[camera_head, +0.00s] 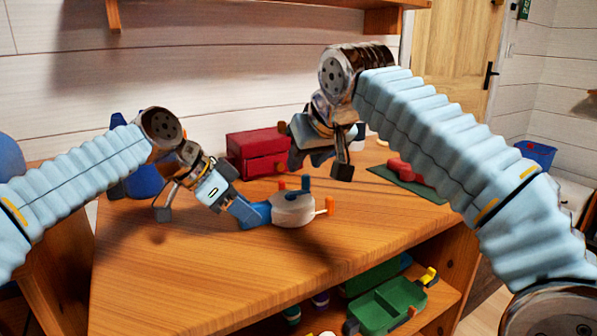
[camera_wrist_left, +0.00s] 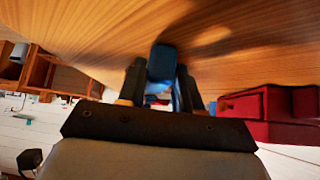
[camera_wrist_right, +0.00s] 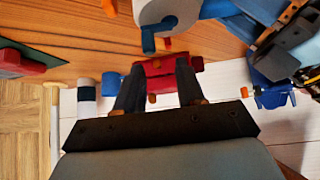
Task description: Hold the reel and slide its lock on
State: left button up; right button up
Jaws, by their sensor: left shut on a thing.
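The handle also shows between the fingers in the left wrist view (camera_wrist_left: 161,66). A blue hooked piece (camera_wrist_right: 154,40) is at the reel's edge in the right wrist view; I cannot tell whether it is the lock. My right gripper (camera_head: 309,160) is open and empty, above and behind the reel, with its fingers apart in the right wrist view (camera_wrist_right: 158,68).
A red drawer box (camera_head: 258,153) stands behind the reel. A dark green mat (camera_head: 405,180) with red pieces lies at the right. Blue objects (camera_head: 145,178) stand at the left back. The front of the wooden table (camera_head: 180,270) is clear. A green tray (camera_head: 385,305) sits on the shelf below.

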aim_at(283, 186)
jog(key=shift+w+a+f+g, duration=0.15)
jog(key=shift+w+a, duration=0.25)
jog(key=shift+a, duration=0.15)
jog(key=shift+w+a+f+g, duration=0.15)
jog(key=shift+w+a, duration=0.2)
jog(key=shift+a, duration=0.15)
jog(key=x, duration=0.9)
jog(key=shift+w+f, duration=0.15)
jog(key=shift+f, duration=0.35)
jog(key=shift+c, duration=0.4)
